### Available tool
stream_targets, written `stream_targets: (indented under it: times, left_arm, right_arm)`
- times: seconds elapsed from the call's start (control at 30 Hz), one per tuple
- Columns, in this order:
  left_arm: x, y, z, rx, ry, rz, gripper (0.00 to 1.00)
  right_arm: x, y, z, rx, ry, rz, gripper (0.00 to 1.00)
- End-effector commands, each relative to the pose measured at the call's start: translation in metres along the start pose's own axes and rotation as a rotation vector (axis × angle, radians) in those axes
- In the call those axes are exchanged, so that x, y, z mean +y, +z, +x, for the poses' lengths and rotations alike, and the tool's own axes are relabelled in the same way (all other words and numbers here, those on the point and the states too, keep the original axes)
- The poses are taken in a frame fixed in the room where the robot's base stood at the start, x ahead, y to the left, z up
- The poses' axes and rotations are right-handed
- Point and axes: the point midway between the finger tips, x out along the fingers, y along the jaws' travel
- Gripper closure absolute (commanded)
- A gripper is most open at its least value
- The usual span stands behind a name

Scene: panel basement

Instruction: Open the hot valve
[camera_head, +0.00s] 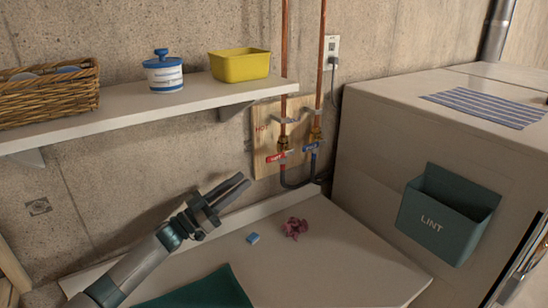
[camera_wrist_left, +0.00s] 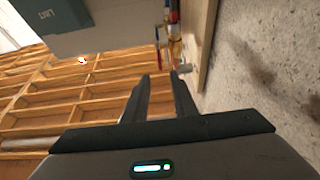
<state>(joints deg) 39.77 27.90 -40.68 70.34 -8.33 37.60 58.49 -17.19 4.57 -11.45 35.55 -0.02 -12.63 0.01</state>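The hot valve's red handle (camera_head: 276,157) sits on a copper pipe at a wooden board (camera_head: 262,140) on the wall, under a "HOT" mark. It lies roughly level, across the pipe. The blue-handled valve (camera_head: 311,148) is just to its right. My left gripper (camera_head: 245,181) is open and empty, below and left of the red handle and apart from it. In the left wrist view the gripper's fingers (camera_wrist_left: 161,78) stand apart, with small red and blue valve parts beyond their tips. My right gripper is not in view.
A shelf (camera_head: 140,112) with a basket (camera_head: 48,95), a tub (camera_head: 163,72) and a yellow bin (camera_head: 239,66) juts out above left. A white appliance (camera_head: 385,135) with a lint bin (camera_head: 447,214) stands right. A blue block (camera_head: 253,238) and crumpled cloth (camera_head: 295,228) lie below.

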Motion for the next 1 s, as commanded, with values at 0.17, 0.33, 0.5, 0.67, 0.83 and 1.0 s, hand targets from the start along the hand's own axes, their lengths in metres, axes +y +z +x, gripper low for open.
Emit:
stream_targets:
  times: [0.17, 0.33, 0.5, 0.67, 0.83, 1.0]
  left_arm:
    - [0.000, 0.000, 0.033, 0.003, 0.002, 0.002, 0.75]
    - [0.001, 0.000, 0.064, 0.003, 0.003, 0.001, 0.75]
    - [0.000, 0.001, 0.094, 0.002, 0.001, 0.001, 0.75]
    - [0.000, 0.001, 0.116, 0.001, 0.001, 0.001, 0.75]
    - [0.000, 0.001, 0.130, 0.000, 0.000, 0.001, 0.75]
    - [0.000, 0.000, 0.135, 0.000, 0.000, 0.002, 0.75]
  right_arm:
    - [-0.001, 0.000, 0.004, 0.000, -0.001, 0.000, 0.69]
    - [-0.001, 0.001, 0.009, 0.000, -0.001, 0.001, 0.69]
    - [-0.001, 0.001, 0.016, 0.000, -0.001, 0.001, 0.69]
    - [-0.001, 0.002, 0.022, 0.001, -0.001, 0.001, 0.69]
    - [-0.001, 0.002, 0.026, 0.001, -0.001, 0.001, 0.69]
    - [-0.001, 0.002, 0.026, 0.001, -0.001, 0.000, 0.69]
